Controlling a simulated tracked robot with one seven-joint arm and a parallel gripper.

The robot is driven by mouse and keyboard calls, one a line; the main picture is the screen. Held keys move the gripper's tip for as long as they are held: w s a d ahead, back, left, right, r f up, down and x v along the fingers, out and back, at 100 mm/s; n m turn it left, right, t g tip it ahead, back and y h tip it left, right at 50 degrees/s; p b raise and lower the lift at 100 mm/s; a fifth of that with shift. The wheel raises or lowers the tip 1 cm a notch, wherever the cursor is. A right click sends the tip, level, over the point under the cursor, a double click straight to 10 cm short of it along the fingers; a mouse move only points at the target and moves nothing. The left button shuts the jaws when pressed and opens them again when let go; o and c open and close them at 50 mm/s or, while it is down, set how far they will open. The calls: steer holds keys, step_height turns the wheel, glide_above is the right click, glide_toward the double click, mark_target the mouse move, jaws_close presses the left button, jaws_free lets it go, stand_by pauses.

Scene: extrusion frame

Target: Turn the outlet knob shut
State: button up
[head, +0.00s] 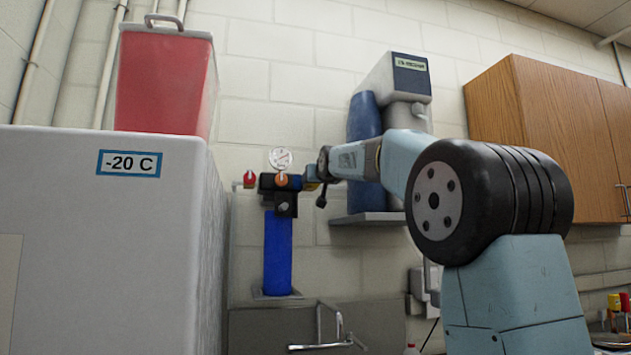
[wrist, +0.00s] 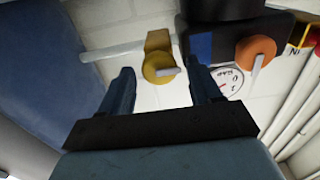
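A yellow knob (wrist: 159,68) with a pale grey lever bar sits on a yellow fitting beside the dark filter head (wrist: 222,12). I take it as the outlet knob, since the side marked IN is opposite. My gripper (wrist: 160,70) is open and empty, its two dark fingers apart with the yellow knob showing between their tips. No finger visibly touches it; the exact depth gap cannot be told. In the head view my gripper (head: 322,180) is at the right end of the filter head, where a bit of yellow fitting (head: 311,186) shows; the knob itself is mostly hidden.
An orange knob (wrist: 256,52) and a round gauge (wrist: 227,82) are close to the right finger. A red knob (head: 250,179) is at the left end. The blue filter housing (head: 278,252) hangs below. A blue cylinder (head: 364,155) stands on a shelf (head: 368,218).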

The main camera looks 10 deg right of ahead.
steer(key=c, duration=0.9)
steer(key=shift+a, duration=0.1)
steer(key=shift+m, duration=0.3)
steer(key=shift+d+f+m, duration=0.1)
steer(key=shift+f+m, duration=0.05)
steer(key=shift+m, duration=2.7)
steer(key=shift+d+f+m, duration=0.15)
steer(key=shift+m, duration=2.75)
steer(key=shift+d+f+m, duration=0.1)
steer(key=shift+f+m, duration=0.05)
steer(key=shift+m, duration=2.7)
